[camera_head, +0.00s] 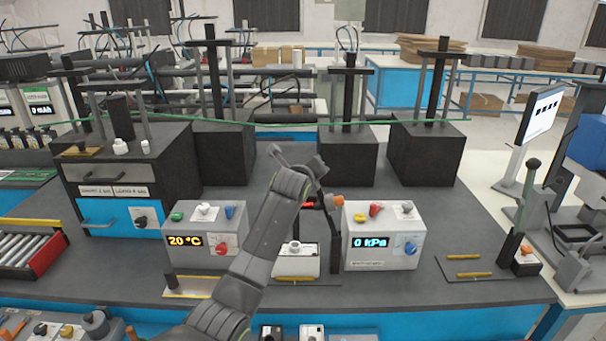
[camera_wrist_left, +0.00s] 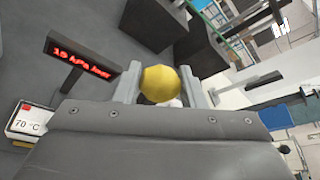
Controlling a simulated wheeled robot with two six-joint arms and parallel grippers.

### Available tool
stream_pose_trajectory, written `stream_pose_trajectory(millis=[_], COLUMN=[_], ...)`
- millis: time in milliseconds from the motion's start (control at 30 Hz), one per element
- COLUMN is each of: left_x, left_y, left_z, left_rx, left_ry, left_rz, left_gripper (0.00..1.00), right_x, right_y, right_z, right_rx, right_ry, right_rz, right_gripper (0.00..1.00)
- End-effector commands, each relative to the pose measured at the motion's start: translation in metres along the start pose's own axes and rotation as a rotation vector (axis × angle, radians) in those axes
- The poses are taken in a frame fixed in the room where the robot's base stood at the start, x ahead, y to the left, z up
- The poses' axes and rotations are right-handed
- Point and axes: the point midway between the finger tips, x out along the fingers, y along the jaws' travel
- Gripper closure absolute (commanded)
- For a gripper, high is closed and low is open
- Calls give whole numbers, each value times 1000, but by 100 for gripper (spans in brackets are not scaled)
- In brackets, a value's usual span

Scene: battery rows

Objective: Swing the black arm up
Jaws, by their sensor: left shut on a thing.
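My left arm reaches up from the bottom to the middle of the bench in the head view. My left gripper (camera_wrist_left: 168,92) is shut on a round yellow knob (camera_wrist_left: 160,82), which sits between its two grey fingers in the wrist view. In the head view an orange knob (camera_head: 338,200) shows beside my gripper, near the top of a dark upright bar (camera_head: 334,245). My arm and gripper hide much of what is around it, and I cannot clearly make out the black arm. My right gripper is not in view.
A box reading 20 °C (camera_head: 205,228) stands left of my arm and a box reading 0 kPa (camera_head: 382,250) stands right. A small red display (camera_wrist_left: 80,62) is close to my gripper. Black blocks with posts (camera_head: 425,150) stand behind. A tall lever (camera_head: 525,195) stands at right.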

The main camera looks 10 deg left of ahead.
Motion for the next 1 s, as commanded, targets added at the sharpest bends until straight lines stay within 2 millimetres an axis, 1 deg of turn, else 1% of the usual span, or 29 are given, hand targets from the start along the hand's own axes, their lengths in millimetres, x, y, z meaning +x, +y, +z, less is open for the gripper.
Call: stream_pose_trajectory(millis=[33,200,667,700,833,1000], left_x=[0,2,2,2,2,2], left_y=[-6,-9,-11,-11,-10,-8], left_z=[-1,-2,-2,-2,-2,-2], left_rx=[-7,-7,-6,-5,-4,-2], left_ry=[1,0,0,0,0,0], left_rz=[-7,-7,-7,-7,-5,-2], left_gripper=[100,100,100,62,45,45], right_x=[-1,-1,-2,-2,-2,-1], right_y=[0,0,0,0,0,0], right_z=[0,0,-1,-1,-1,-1], right_rx=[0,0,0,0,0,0], right_ry=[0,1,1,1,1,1], right_rz=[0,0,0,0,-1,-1], right_gripper=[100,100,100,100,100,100])
